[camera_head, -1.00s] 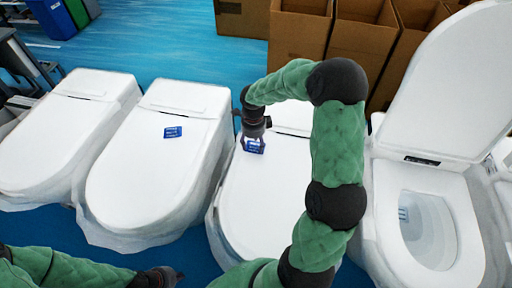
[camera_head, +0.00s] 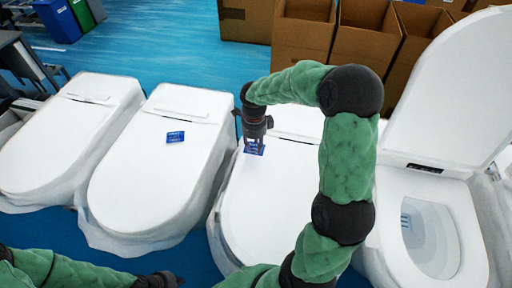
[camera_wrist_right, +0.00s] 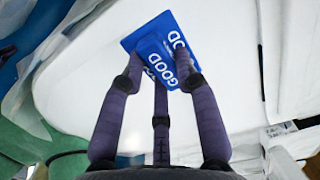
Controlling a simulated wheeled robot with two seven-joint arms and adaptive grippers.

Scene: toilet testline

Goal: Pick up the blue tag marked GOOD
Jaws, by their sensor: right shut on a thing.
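A blue tag marked GOOD (camera_wrist_right: 155,58) is at the fingertips of my right gripper (camera_head: 254,146), over the closed white lid of the third toilet from the left (camera_head: 268,195). In the right wrist view the right gripper (camera_wrist_right: 158,75) is shut on it. Two GOOD prints show there; I cannot tell whether two tags overlap. In the head view this tag (camera_head: 256,151) is partly hidden by the fingers. Another blue tag (camera_head: 175,137) lies on the lid of the second toilet. My left gripper (camera_head: 166,280) is at the bottom edge, away from the tags; its fingers are unclear.
Closed toilets stand at the left (camera_head: 62,140) and beside it (camera_head: 150,185). A toilet with a raised lid (camera_head: 455,85) is at the right. Open cardboard boxes (camera_head: 368,40) stand behind. Blue floor is free at the back left.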

